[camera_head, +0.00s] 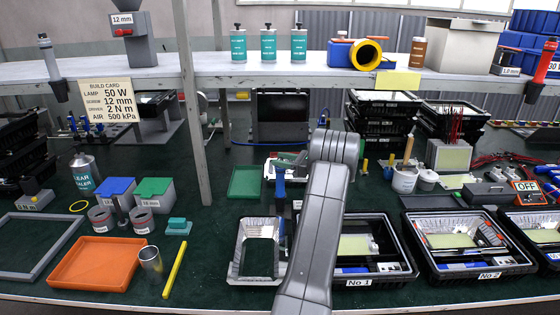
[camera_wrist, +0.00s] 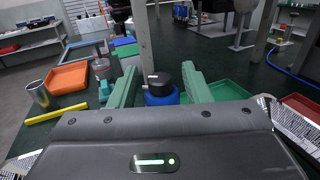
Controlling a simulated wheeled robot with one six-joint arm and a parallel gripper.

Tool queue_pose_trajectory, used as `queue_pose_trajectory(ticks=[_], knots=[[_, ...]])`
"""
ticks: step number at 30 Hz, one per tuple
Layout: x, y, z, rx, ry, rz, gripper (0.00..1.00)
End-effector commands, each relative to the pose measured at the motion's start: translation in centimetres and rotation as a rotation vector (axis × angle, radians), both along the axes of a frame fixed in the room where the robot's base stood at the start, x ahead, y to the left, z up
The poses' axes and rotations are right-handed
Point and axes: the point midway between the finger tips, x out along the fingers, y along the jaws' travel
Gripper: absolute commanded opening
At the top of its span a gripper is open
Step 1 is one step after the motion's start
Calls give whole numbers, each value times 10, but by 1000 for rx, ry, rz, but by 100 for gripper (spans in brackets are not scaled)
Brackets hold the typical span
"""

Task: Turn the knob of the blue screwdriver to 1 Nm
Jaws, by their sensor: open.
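My gripper (camera_wrist: 161,75) is open in the wrist view, with one green finger on each side of a black knob (camera_wrist: 162,74) on a blue body (camera_wrist: 161,97), which looks like the blue screwdriver. The knob lies between the fingers with a gap on both sides; I see no contact. The knob's scale and setting cannot be read. In the head view, my arm hides most of the gripper (camera_head: 288,165), and a blue upright part (camera_head: 280,182), likely the screwdriver, shows just left of the arm.
A silver housing (camera_head: 240,270) lies in front, left of my arm. Black trays No 1 (camera_head: 408,280) and No 2 (camera_head: 527,270) stand to the right. An orange tray (camera_head: 70,283) and a yellow rod (camera_head: 174,270) lie left. A build card (camera_head: 108,101) reads driver 2 N m.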

Motion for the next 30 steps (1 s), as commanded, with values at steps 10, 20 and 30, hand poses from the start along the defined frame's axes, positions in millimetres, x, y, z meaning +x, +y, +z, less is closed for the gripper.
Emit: queue_pose_trajectory(ticks=[10,20,30], knots=[[-27,-73,-2,0,-1,-4,44],[-44,-116,-1,0,0,0,44],[-46,-120,0,0,0,0,44]])
